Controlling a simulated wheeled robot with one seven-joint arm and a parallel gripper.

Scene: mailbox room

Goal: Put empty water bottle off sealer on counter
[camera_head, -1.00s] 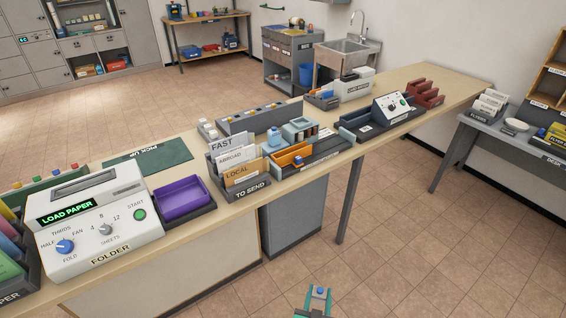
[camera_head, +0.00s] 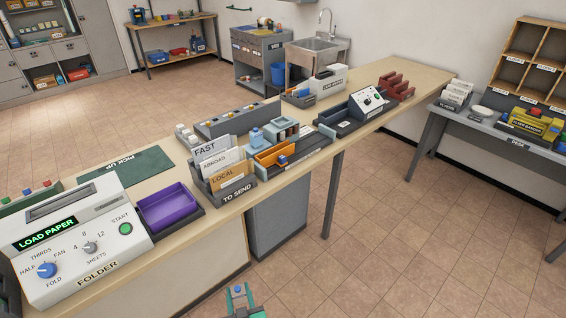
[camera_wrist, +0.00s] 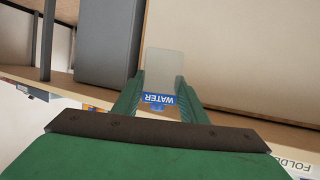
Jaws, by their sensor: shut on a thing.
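My gripper (camera_head: 239,294) is at the bottom of the head view, in front of the counter (camera_head: 215,217) and over the floor. In the wrist view my gripper (camera_wrist: 158,92) is shut on a clear, empty-looking water bottle (camera_wrist: 164,66) with a blue WATER label. The bottle's blue top (camera_head: 238,288) shows small between the fingers in the head view. A pale blue machine (camera_head: 286,129) stands mid-counter, behind an orange tray, with a small pale blue bottle-like thing (camera_head: 256,137) at its left. I cannot read which device is the sealer.
The counter holds a FOLDER machine (camera_head: 75,240), a purple tray (camera_head: 168,208), a TO SEND rack (camera_head: 224,180), a dark tray with a dial box (camera_head: 368,101) and red racks (camera_head: 397,86). A green PICK UP mat (camera_head: 125,172) lies behind. A grey desk (camera_head: 485,128) stands right.

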